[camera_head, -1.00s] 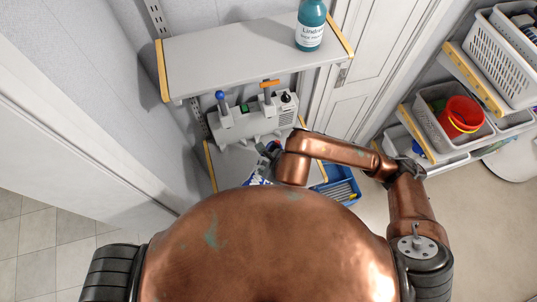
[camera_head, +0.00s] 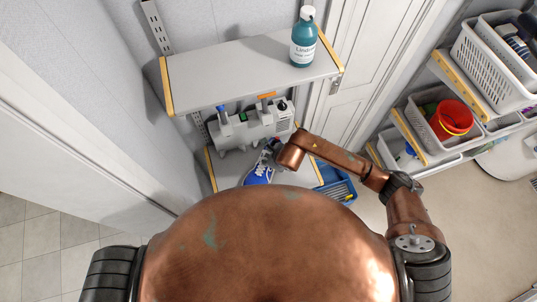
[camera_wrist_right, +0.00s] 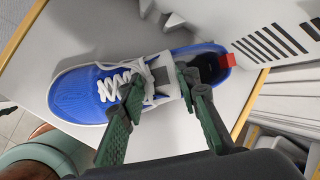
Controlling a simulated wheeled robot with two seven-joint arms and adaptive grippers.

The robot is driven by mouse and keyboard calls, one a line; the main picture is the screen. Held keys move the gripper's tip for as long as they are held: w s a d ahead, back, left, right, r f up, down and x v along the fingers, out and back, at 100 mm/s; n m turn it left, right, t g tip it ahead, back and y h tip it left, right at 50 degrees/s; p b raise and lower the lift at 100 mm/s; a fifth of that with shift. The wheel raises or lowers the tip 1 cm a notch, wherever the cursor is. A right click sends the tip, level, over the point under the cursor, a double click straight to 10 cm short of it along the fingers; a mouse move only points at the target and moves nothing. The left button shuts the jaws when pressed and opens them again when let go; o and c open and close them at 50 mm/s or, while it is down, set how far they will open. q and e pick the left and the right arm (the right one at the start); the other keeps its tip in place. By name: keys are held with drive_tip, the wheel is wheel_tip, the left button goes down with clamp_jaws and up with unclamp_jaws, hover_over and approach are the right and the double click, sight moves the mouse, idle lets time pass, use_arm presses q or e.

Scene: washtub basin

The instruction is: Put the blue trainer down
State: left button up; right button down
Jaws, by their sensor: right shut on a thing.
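The blue trainer (camera_head: 258,174) with white laces and sole is over the lower grey shelf (camera_head: 228,172), just in front of the grey machine. In the right wrist view the trainer (camera_wrist_right: 75,92) lies sole-down along the shelf, toe to the left and red heel tab to the right. My right gripper (camera_wrist_right: 163,90) is shut on the trainer near its tongue and ankle opening; in the head view it (camera_head: 273,150) is partly hidden by my wrist. I cannot tell whether the whole sole touches the shelf. My left gripper is not in view.
A grey machine (camera_head: 252,126) with blue and orange levers stands behind the trainer. The upper shelf (camera_head: 225,75) carries a teal bottle (camera_head: 303,42). A blue crate (camera_head: 342,190) is below right. White baskets (camera_head: 487,62) and a red bucket (camera_head: 452,118) are on shelves at right.

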drive_tip(key=c, duration=1.5)
unclamp_jaws()
drive_tip(key=shift+f, duration=0.1)
drive_tip(key=shift+o, duration=0.2)
